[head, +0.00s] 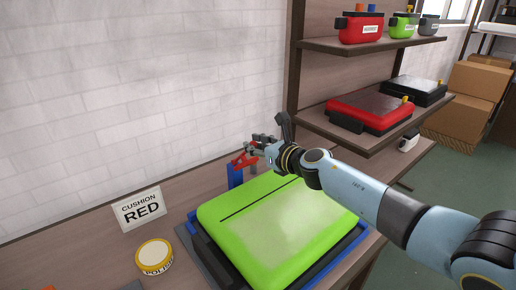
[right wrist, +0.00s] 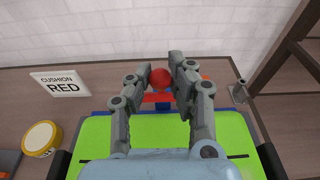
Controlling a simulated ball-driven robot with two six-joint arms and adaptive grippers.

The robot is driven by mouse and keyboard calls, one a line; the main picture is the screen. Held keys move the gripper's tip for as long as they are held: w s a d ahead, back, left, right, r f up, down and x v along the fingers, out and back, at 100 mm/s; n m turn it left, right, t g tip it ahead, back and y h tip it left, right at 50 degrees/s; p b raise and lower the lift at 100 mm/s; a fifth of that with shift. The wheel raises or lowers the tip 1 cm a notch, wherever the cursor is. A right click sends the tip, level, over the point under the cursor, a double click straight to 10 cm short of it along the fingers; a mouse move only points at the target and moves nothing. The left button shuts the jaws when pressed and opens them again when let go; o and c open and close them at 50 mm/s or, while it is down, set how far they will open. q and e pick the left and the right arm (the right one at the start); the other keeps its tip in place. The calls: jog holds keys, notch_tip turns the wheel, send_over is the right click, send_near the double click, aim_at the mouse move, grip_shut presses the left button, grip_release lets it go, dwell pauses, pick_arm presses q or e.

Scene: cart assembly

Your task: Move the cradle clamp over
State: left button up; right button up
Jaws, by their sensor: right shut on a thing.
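The cradle clamp (head: 242,160) is a red arm on a blue post (head: 235,176) at the back edge of the blue cradle (head: 322,262). A green cushion (head: 265,225) lies in the cradle. My right gripper (head: 256,149) reaches in from the right and is at the clamp. In the right wrist view, its fingers (right wrist: 161,76) are shut on the clamp's red ball knob (right wrist: 160,78). The red clamp bar (right wrist: 158,98) shows just below the knob, partly hidden by the fingers. My left gripper is out of view.
A sign reading "CUSHION RED" (head: 142,208) and a polish tin (head: 154,256) stand left of the cradle. A shelf unit (head: 318,120) at the right holds a red case (head: 370,110), a dark case (head: 413,91) and small containers. A brick wall (head: 130,100) stands behind the bench.

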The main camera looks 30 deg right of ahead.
jog(key=shift+w+r, duration=0.55)
grip_shut()
jog(key=shift+w+r+p, duration=0.3)
jog(key=shift+p, duration=0.05)
jog(key=shift+w+a+r+p, duration=0.15)
jog(key=shift+w+r, duration=0.25)
jog(key=shift+w, duration=0.4)
jog(key=shift+w+r+p, duration=0.15)
jog(key=shift+w+r, duration=0.25)
jog(key=shift+w, duration=0.4)
jog(key=o, duration=0.9)
grip_release()
jog(key=shift+s, duration=0.1)
jog(key=shift+f, duration=0.1)
